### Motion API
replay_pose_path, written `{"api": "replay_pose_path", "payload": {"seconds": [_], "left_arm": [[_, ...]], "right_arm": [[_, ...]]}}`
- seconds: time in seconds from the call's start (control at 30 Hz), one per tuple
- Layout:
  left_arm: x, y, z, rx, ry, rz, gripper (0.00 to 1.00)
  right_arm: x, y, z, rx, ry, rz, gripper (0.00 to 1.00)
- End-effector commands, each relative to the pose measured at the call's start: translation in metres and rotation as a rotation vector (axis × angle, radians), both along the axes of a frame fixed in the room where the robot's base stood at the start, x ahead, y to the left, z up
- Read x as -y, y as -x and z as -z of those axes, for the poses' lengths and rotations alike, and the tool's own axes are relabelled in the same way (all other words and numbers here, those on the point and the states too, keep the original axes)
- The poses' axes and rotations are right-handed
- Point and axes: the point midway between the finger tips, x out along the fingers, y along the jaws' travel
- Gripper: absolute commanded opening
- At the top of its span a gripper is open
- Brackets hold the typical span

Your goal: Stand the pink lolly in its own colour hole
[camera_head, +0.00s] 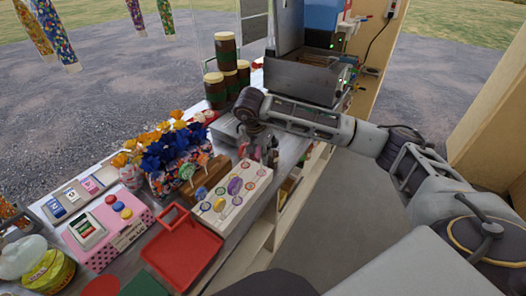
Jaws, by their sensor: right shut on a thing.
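My right gripper (257,146) reaches in from the right and points down above the back end of a white block. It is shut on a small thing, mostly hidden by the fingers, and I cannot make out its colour. The white block (222,221) has several coloured rings on its top. A purple round lolly (235,186) shows over the block. A wooden stand (206,178) beside it on the left has a green lolly (187,172) and others near it. I cannot pick out the pink lolly for certain. My left gripper is not in view.
A red tray (182,250) lies in front of the white block. A pink spotted box (108,225) stands left of the tray. Blue and orange wrapped sweets (165,150) crowd behind the wooden stand. Stacked brown jars (226,55) and a metal machine (306,77) stand at the back.

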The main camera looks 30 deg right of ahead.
Motion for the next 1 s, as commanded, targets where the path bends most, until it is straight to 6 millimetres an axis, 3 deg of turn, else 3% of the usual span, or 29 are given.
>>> {"api": "replay_pose_path", "payload": {"seconds": [1.0], "left_arm": [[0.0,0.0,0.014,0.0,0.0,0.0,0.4]], "right_arm": [[0.0,0.0,0.017,0.0,0.0,0.001,0.0]]}}
